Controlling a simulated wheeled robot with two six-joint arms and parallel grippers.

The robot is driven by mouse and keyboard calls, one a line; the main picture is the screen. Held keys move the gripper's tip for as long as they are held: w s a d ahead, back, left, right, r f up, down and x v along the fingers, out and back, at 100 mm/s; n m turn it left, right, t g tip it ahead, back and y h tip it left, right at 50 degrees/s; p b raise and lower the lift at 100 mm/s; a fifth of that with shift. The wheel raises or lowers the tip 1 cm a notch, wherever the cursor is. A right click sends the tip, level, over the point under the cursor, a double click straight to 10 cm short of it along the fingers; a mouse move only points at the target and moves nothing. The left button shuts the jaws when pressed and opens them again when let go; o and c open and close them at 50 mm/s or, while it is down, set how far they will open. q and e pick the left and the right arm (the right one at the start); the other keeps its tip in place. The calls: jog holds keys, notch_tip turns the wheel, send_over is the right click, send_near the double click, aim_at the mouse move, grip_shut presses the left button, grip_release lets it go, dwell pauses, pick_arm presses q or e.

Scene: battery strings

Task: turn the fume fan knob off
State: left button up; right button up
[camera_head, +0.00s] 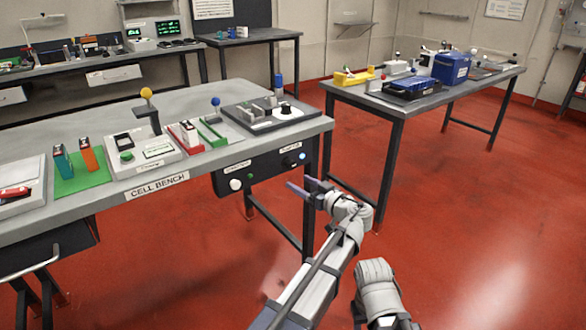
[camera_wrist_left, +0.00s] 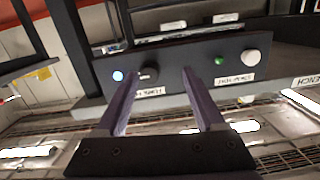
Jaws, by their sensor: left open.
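The dark control panel (camera_head: 262,172) hangs under the front edge of the cell bench. The fume fan knob appears to be the small dark knob (camera_wrist_left: 148,73) beside a lit blue lamp (camera_wrist_left: 118,77), near a white label (camera_wrist_left: 150,92) in the left wrist view. Its pointer direction is too small to tell. My left gripper (camera_head: 297,181) is open and empty in front of the panel's right part. In the left wrist view, its fingers (camera_wrist_left: 159,74) point at the panel, with the knob between their tips, apparently not touching. My right gripper is out of view.
A white knob (camera_head: 236,184) and green lamp (camera_head: 251,176) sit at the panel's left end. A table leg (camera_head: 311,205) stands close behind my left gripper. The benchtop (camera_head: 60,225) above holds battery trays and posts. The red floor in front is clear.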

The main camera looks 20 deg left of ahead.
aim_at(292, 165)
pick_arm(q)
jog(key=shift+t, duration=0.5)
jog(key=shift+w+a+r, duration=0.35)
jog(key=shift+w+a, duration=0.4)
jog(key=shift+w, duration=0.25)
jog(key=shift+w+a+r, duration=0.35)
jog(key=shift+w+a, duration=0.35)
jog(key=shift+w, duration=0.35)
jog(key=shift+w+a+r, duration=0.35)
jog(key=shift+w+a, duration=0.4)
jog(key=shift+w, duration=0.25)
jog(key=shift+c, duration=0.3)
grip_shut()
